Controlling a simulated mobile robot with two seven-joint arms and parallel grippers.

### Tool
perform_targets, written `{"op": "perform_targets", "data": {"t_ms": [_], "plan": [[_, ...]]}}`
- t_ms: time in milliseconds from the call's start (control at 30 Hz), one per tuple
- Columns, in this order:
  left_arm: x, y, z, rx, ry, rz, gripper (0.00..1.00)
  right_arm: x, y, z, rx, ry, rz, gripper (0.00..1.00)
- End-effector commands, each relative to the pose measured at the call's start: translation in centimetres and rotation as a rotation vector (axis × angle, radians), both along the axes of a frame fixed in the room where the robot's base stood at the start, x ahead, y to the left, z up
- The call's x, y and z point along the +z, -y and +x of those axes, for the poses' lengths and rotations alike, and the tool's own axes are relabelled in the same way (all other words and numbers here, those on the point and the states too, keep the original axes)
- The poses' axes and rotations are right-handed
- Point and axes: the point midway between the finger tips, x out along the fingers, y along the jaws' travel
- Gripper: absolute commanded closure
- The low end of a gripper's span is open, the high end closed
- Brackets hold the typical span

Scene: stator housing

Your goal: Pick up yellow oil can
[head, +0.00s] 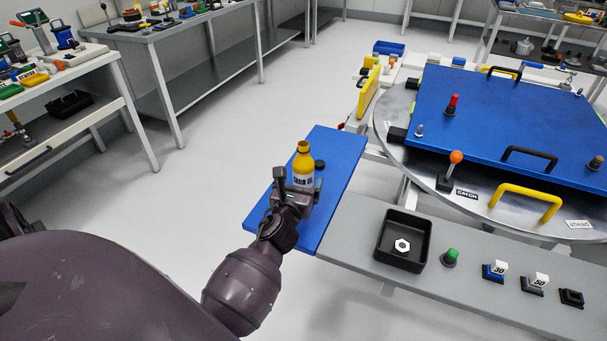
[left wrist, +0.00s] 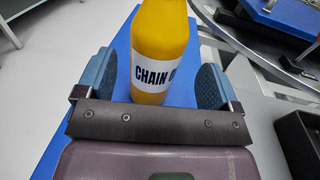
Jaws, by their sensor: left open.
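The yellow oil can (head: 303,165) stands upright on a blue board (head: 337,150), with a white label reading "CHAIN O…". In the left wrist view the yellow oil can (left wrist: 160,45) rises between the two blue-grey finger pads of my left gripper (left wrist: 155,82). The left gripper (head: 300,190) is open around the lower part of the can, with a gap visible on both sides. The can's base is partly hidden in the head view by the gripper. My right gripper is not in view.
A black tray (head: 403,240) with a nut, and a green button (head: 450,257), are on the grey shelf to the right. A round metal turntable (head: 480,205) with a blue plate stands beyond it.

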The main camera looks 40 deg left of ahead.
Motion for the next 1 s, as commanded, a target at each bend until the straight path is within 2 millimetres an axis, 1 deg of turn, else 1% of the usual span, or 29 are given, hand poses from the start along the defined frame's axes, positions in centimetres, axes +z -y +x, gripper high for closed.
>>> {"op": "perform_targets", "data": {"t_ms": [33,100,200,300,400,600,667,1000], "plan": [[0.2,-0.4,0.7,0.000,0.002,0.003,0.13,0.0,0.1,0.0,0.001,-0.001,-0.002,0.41],[0.3,-1.0,1.6,0.000,0.002,0.002,0.13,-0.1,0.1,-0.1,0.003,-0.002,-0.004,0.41],[0.2,-1.4,2.7,-0.001,0.001,0.001,0.13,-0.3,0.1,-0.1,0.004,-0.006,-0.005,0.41],[0.2,-1.7,3.5,0.000,0.000,0.001,0.13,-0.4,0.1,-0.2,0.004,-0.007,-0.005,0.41],[0.2,-1.9,3.8,0.000,0.000,0.000,0.13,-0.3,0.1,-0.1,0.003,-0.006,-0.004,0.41],[0.2,-1.9,3.8,0.000,0.001,0.000,0.13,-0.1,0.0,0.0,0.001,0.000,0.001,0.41],[0.2,-1.9,3.8,0.000,0.001,0.000,0.21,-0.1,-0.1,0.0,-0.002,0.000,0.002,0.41],[0.2,-1.9,3.7,0.000,0.000,0.000,0.73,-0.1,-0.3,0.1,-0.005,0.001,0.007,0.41]]}}
